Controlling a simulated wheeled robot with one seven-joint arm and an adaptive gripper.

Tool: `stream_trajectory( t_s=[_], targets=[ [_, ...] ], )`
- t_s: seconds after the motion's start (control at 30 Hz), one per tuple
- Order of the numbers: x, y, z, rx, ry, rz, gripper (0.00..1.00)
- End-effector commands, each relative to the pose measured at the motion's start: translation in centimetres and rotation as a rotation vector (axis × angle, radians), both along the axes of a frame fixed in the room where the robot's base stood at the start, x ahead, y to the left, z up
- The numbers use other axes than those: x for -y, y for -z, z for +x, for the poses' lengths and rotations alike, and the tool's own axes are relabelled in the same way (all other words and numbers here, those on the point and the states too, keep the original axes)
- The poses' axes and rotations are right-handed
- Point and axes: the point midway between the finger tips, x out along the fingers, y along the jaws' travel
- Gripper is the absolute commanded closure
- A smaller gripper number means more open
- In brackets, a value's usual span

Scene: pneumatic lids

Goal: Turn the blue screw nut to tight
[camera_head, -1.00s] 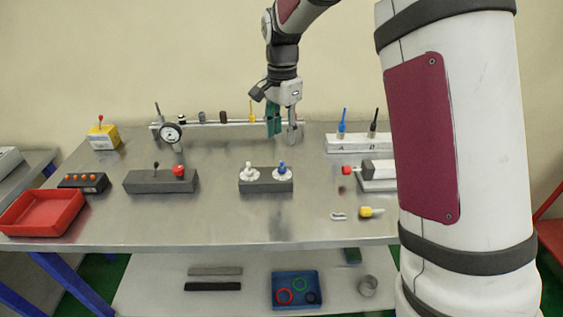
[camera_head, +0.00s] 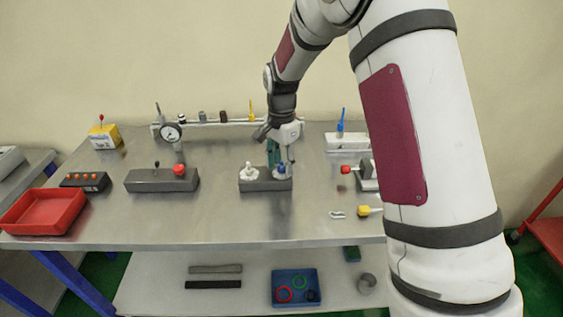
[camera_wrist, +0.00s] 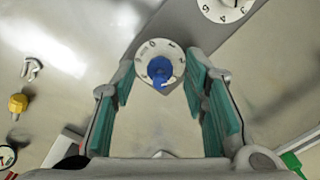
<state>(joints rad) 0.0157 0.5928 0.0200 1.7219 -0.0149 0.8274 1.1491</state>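The blue screw nut (camera_wrist: 158,70) stands in the middle of a white numbered dial (camera_wrist: 150,52) in the wrist view. In the head view the blue nut (camera_head: 281,168) is on the right end of a dark grey block (camera_head: 262,185). My gripper (camera_head: 281,158) is right over this end and partly hides the nut. In the wrist view my gripper (camera_wrist: 163,90) is open, its green-padded fingers apart on either side of the nut. Neither finger appears to touch it. A white nut on a similar dial (camera_head: 249,173) is on the block's left end.
A grey block with a red knob (camera_head: 179,170) stands to the left, and a red tray (camera_head: 42,212) is at the left edge. A rack with a gauge (camera_head: 171,132) is behind. A yellow-handled part (camera_head: 364,211) lies at the right.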

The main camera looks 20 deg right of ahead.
Motion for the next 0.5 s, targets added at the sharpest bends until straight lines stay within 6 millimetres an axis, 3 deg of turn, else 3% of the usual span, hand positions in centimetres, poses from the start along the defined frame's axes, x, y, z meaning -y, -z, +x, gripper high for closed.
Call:
stream_trajectory(
  t_s=[0.03,0.17,0.5],
  targets=[
    [0.01,-0.02,0.0,0.0,0.0,0.0,0.73],
    [0.01,-0.03,0.0,0.0,0.0,0.0,1.0],
    [0.01,-0.05,0.03,0.001,-0.023,0.0,1.0]
  ],
)
